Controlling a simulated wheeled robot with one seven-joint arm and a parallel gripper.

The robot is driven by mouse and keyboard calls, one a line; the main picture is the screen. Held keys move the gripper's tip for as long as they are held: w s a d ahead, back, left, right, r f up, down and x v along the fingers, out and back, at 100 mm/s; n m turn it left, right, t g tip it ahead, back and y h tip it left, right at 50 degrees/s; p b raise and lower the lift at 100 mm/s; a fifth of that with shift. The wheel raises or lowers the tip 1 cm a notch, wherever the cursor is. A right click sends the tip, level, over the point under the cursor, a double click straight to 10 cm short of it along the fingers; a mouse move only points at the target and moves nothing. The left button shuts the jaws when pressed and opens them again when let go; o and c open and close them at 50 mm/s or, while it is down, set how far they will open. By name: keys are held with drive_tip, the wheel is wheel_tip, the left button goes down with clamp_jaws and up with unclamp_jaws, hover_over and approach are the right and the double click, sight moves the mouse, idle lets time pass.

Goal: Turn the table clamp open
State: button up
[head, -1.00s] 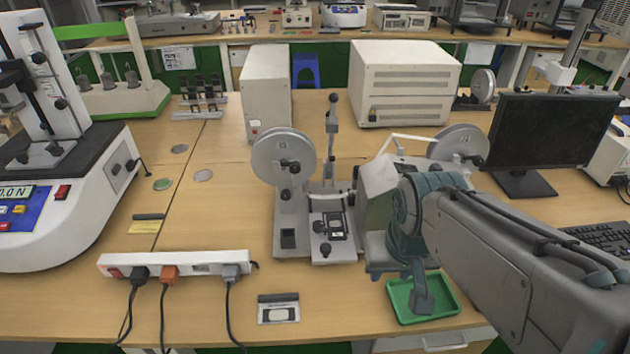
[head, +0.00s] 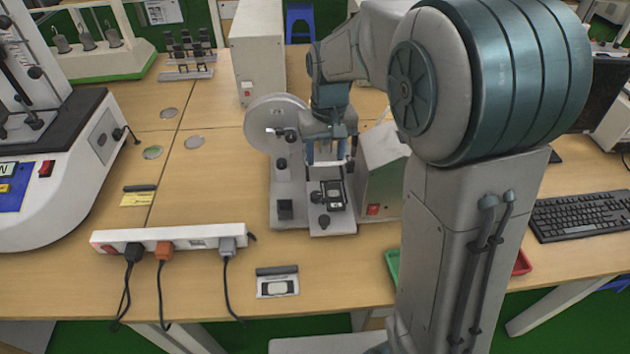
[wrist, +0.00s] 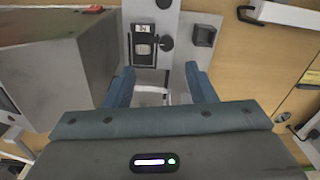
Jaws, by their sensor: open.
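The tester (head: 287,195) is a grey bench device with a round disc (head: 268,115). Its small table (head: 340,222) carries a black-framed clamp (head: 333,193) and a black knob (head: 322,222). The clamp also shows in the wrist view (wrist: 144,48), with a round knob (wrist: 166,43) beside it. My gripper (head: 330,158) is open above and behind the clamp, fingers pointing down. In the wrist view my gripper's (wrist: 160,72) blue fingers straddle a pale metal part of the tester, and contact cannot be told. My arm hides the tester's upright lever.
A grey box unit (head: 380,175) stands close right of the tester. A power strip (head: 170,237) with cords and a small labelled plate (head: 277,283) lie in front. A keyboard (head: 585,215) is at right. The tabletop left of the tester is mostly clear.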

sight(316, 194)
drive_tip(key=f, duration=0.5)
drive_tip(key=w+a+f, duration=0.1)
drive_tip(key=f, duration=0.4)
drive_tip(key=w+f, duration=0.1)
drive_tip(key=f, duration=0.4)
drive_tip(key=shift+w+a+f, duration=0.2)
drive_tip(key=shift+w+a, duration=0.05)
drive_tip(key=shift+a, duration=0.15)
drive_tip(key=c, duration=1)
